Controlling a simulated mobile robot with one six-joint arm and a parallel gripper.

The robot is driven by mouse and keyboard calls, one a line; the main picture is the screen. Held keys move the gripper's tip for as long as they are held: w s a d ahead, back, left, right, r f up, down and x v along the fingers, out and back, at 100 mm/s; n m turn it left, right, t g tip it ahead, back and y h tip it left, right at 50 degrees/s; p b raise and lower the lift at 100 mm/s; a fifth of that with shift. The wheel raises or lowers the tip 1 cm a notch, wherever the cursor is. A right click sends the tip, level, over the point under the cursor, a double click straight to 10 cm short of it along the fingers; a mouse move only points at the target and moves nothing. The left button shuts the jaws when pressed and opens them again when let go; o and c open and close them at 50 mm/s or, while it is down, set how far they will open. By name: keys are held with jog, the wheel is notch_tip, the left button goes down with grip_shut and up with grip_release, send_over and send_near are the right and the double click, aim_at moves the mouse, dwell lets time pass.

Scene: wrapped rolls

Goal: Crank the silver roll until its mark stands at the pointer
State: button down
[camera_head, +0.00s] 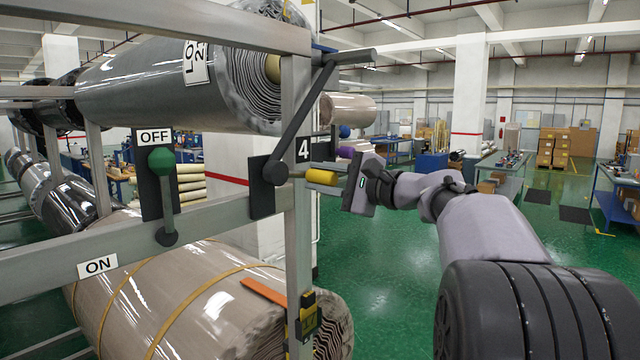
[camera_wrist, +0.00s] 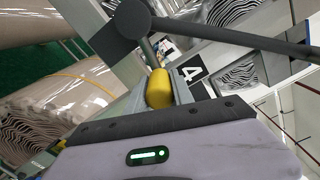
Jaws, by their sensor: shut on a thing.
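A dark crank arm (camera_head: 299,122) slants down from the upper right to a round boss (camera_head: 275,172). A yellow hand grip (camera_head: 322,177) sticks out sideways from this boss; it also shows in the wrist view (camera_wrist: 159,88). Which piece is mark or pointer I cannot tell.
A green-knobbed lever (camera_head: 162,163) stands upright between OFF and ON labels on the rack's rail (camera_head: 110,245). A number 4 plate (camera_head: 303,150) is on the post beside the crank. Open green floor (camera_head: 390,280) lies to the right.

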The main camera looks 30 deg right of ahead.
jog(key=shift+r, duration=0.1)
jog(key=c, duration=1.1)
grip_release()
jog(key=b+v, duration=0.2)
jog(key=v, duration=1.5)
jog(key=shift+s, duration=0.2)
